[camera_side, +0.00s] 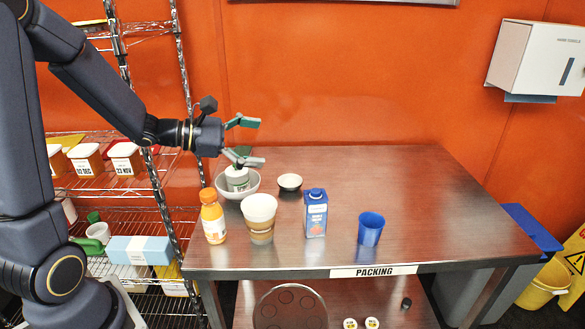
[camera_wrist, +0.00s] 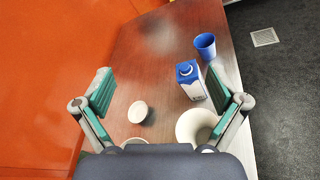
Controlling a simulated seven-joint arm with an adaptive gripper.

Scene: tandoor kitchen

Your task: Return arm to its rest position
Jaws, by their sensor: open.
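My gripper (camera_side: 254,142) is open and empty, with its two green-padded fingers spread apart. It is held above the left part of the packing table (camera_side: 430,205), over a white bowl (camera_side: 250,188). In the wrist view the open fingers (camera_wrist: 165,97) frame the table, with nothing between the pads. The lower edge of that view is blocked by my gripper's own body.
On the table stand an orange bottle (camera_side: 213,218), a white-topped cup (camera_side: 260,217), a blue carton (camera_side: 315,213), a blue cup (camera_side: 370,229) and a small white bowl (camera_side: 289,183). A wire shelf (camera_side: 150,200) is at left. The table's right side is clear.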

